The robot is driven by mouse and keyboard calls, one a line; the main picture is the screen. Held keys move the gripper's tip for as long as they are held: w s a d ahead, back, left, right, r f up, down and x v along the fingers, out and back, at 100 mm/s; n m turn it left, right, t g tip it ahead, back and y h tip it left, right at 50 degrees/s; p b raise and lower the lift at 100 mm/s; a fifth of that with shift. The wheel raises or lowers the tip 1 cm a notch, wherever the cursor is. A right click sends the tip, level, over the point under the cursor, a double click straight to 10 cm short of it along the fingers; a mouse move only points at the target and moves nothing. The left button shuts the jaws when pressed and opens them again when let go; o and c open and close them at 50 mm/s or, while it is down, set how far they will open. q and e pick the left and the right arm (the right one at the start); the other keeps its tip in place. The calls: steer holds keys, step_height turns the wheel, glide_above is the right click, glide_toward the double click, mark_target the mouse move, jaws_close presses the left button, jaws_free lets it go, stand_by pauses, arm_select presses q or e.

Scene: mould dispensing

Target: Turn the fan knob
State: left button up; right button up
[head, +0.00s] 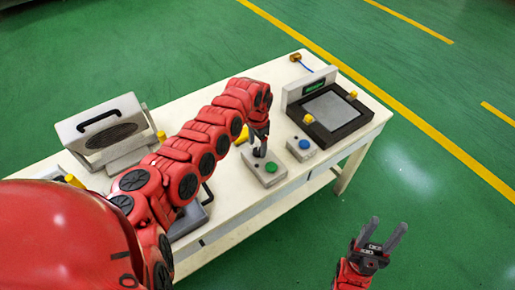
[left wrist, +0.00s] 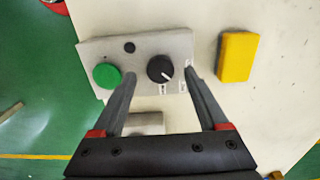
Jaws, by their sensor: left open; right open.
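The black fan knob (left wrist: 160,68) with a white pointer mark sits on a grey control box (left wrist: 180,44), beside a green button (left wrist: 107,75). In the left wrist view my left gripper (left wrist: 161,73) is open, with one fingertip on each side of the knob and a visible gap to both. I cannot tell how far above the box the tips are. In the head view my left gripper (head: 259,152) points down over the control box (head: 277,179) and hides the knob. My right gripper (head: 388,226) is open and empty, over the floor right of the table.
A second box with a blue button (head: 304,145) stands to the right, near a black-framed panel (head: 336,112). A yellow block (left wrist: 237,57) lies beside the control box. A grey case with a handle (head: 102,131) stands at the table's left.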

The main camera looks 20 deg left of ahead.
mark_target(258, 150)
arm_select(q)
step_height(258, 150, up, 16)
steer(key=b, duration=0.4)
steer(key=shift+f, duration=0.25)
steer(key=shift+w+f, duration=0.1)
